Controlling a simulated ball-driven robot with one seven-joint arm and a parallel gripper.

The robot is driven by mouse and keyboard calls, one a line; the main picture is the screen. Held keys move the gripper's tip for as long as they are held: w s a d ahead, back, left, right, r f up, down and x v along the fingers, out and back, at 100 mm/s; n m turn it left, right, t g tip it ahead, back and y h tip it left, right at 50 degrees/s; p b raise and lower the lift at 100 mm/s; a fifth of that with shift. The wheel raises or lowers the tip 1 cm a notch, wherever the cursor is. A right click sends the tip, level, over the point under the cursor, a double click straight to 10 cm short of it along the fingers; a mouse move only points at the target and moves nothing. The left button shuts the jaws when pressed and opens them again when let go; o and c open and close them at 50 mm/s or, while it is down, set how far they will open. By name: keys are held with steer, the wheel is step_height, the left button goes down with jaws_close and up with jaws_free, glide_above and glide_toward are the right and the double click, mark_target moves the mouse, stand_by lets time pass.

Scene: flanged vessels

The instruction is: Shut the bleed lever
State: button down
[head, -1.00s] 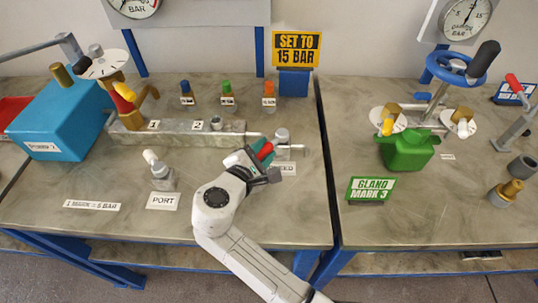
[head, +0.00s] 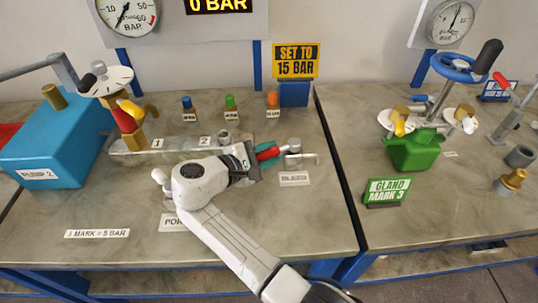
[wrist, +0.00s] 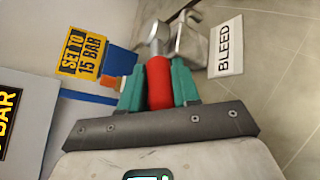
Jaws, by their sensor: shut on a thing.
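The bleed lever has a red handle (head: 268,153) that points left from the metal bleed valve (head: 294,148), behind the white BLEED label (head: 294,179). My gripper (head: 267,154) reaches it from the left, with its teal fingers shut on the red handle. In the wrist view, the red handle (wrist: 159,82) lies between both fingers of my gripper (wrist: 158,88). The valve body (wrist: 192,42) shows just beyond the handle. The fingers cover part of the handle in the head view.
A metal manifold (head: 165,152) marked 1 and 2 lies behind my arm. A PORT label (head: 174,222) is partly under my arm. A "SET TO 15 BAR" sign (head: 296,60) stands behind, and a display (head: 218,4) reads 0 BAR.

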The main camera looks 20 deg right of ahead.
steer(key=c, duration=0.9)
jaws_free()
steer(key=b+v, duration=0.1)
steer(key=v, duration=0.9)
steer(key=shift+a, duration=0.4)
steer(key=shift+r, duration=0.1)
steer(key=shift+c, duration=0.4)
